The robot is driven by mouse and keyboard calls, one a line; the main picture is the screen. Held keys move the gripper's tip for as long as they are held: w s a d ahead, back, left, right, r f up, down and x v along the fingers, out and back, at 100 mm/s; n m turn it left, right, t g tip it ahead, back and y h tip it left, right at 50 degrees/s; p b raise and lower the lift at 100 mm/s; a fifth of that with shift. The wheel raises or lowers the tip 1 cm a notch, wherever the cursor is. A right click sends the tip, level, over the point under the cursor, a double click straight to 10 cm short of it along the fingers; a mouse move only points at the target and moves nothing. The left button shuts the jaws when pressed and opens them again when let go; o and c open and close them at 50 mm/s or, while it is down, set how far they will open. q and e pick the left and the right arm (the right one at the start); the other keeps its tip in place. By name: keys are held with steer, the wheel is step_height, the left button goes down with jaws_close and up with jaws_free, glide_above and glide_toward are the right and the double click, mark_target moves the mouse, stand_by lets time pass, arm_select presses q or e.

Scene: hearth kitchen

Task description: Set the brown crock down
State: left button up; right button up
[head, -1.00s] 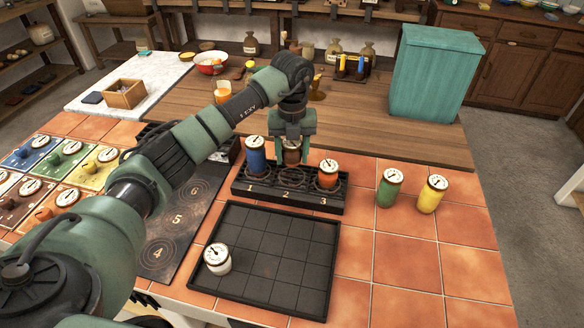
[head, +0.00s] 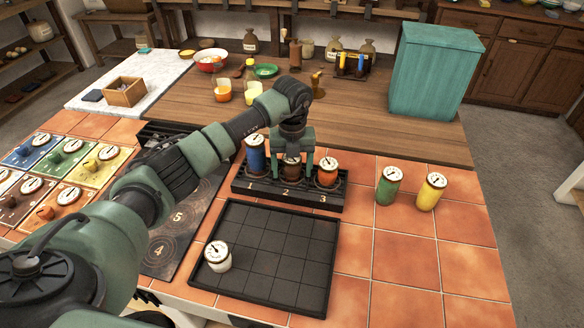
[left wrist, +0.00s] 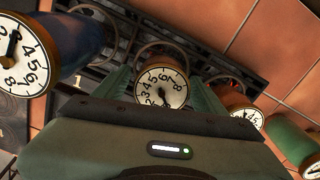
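The brown crock (head: 291,172), with a white dial on top, stands upright at slot 2 of the black rack (head: 262,191). My left gripper (head: 292,160) is above the rack with its fingers on either side of the crock. The fingers look spread, with gaps beside the crock. In the left wrist view the brown crock's dial (left wrist: 162,87) sits between my fingers. The crock's base is partly hidden by the rack. My right gripper is not in view.
A blue crock (head: 255,157) stands at slot 1 and an orange crock (head: 328,175) at slot 3, both close to my fingers. Green (head: 388,190) and yellow (head: 430,195) crocks stand to the right. A black tray (head: 278,245) in front holds a white crock (head: 217,258).

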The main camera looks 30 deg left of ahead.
mark_target(292, 160)
arm_select(q)
steer(key=shift+r, duration=0.55)
step_height(292, 160, up, 11)
steer(key=shift+r+b, duration=0.1)
steer(key=shift+b, duration=0.85)
